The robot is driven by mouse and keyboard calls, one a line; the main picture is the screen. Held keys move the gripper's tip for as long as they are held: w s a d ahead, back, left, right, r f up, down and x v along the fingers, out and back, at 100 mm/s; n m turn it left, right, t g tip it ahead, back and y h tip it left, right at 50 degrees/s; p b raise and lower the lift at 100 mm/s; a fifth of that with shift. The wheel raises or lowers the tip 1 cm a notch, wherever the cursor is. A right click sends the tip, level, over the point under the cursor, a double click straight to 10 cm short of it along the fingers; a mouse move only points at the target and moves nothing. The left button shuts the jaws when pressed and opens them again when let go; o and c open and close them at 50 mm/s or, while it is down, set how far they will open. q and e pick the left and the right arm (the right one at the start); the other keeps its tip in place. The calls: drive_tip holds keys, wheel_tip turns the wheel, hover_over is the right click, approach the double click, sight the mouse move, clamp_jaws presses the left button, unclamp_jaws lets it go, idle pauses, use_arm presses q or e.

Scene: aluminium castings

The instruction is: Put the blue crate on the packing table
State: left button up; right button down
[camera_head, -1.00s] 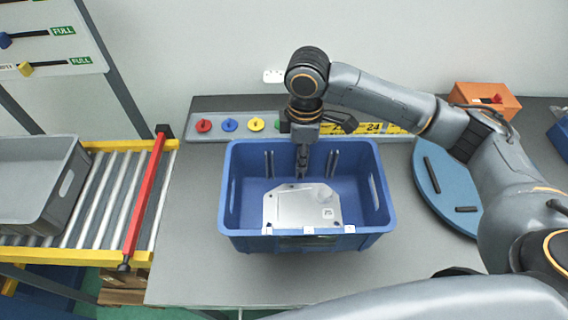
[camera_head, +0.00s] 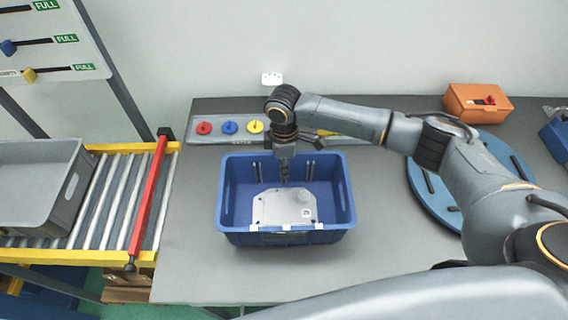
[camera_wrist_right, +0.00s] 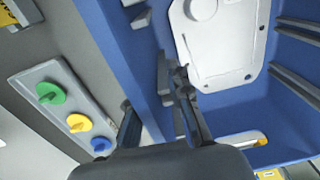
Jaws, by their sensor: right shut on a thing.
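The blue crate (camera_head: 232,228) is upright over the middle of the grey packing table (camera_head: 390,255), with a pale aluminium casting (camera_head: 285,208) lying inside. I cannot tell for sure whether its base touches the table. My right gripper (camera_head: 285,177) is shut on the crate's far wall. In the right wrist view, the right gripper (camera_wrist_right: 158,98) has one finger outside and one inside the wall of the crate (camera_wrist_right: 112,45); the casting (camera_wrist_right: 215,50) lies beyond the fingers. My left gripper is not in view.
A rail with red (camera_head: 204,128), blue and yellow knobs lies behind the crate. A blue round plate (camera_head: 425,195) and an orange box (camera_head: 478,102) are at the right. A roller conveyor (camera_head: 110,200) with a grey crate (camera_head: 60,205) is at the left. The table's front is clear.

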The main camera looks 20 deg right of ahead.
drive_tip(key=c, duration=1.7)
unclamp_jaws()
drive_tip(key=shift+f, duration=0.1)
drive_tip(key=o, duration=0.4)
drive_tip(key=shift+o, duration=0.2)
wheel_tip(320, 180, up, 11)
drive_tip(key=b, duration=0.3)
drive_tip(key=shift+w, duration=0.15)
drive_tip(key=shift+r, duration=0.65)
